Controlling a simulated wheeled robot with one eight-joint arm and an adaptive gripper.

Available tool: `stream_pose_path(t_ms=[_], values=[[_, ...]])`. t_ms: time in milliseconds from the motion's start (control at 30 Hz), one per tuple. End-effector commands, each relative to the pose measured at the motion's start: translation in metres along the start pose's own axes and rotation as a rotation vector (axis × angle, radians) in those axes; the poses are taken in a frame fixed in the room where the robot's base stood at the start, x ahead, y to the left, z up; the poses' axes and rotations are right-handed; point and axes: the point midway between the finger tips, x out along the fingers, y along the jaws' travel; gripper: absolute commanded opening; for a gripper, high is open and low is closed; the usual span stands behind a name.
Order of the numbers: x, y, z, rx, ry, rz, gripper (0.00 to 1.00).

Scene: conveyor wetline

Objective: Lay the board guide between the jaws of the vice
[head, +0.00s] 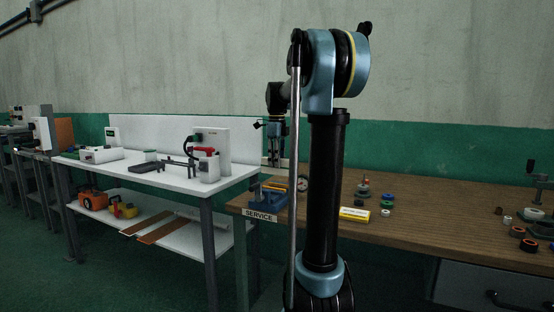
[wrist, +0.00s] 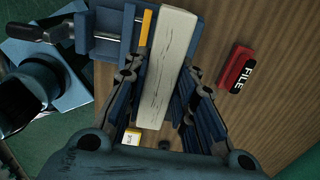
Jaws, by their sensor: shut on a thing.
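My gripper (wrist: 162,72) is shut on a long off-white bar with dark streaks, which I take to be the board guide (wrist: 160,60). In the wrist view the bar runs up and down between the two fingers. The blue vice (wrist: 112,48), with bright rods and a dark handle, is at the upper left, beside the bar. A yellow-orange strip (wrist: 146,28) shows between the vice and the bar. In the head view my gripper (head: 274,150) is above the vice (head: 268,196) at the wooden bench's left end. My arm hides part of that area; the height gap is unclear.
A red box marked FILE (wrist: 236,70) lies on the bench right of the gripper. A white table (head: 105,168) with equipment stands to the left.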

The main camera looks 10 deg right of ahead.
Motion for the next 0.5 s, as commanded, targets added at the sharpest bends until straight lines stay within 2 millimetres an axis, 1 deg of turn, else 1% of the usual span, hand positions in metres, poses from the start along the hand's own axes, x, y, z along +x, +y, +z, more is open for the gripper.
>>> stream_pose_path(t_ms=[300,500], values=[[0.031,-0.001,0.0,0.001,0.0,0.0,0.0],[0.045,-0.001,-0.001,0.002,0.0,0.0,0.0]])
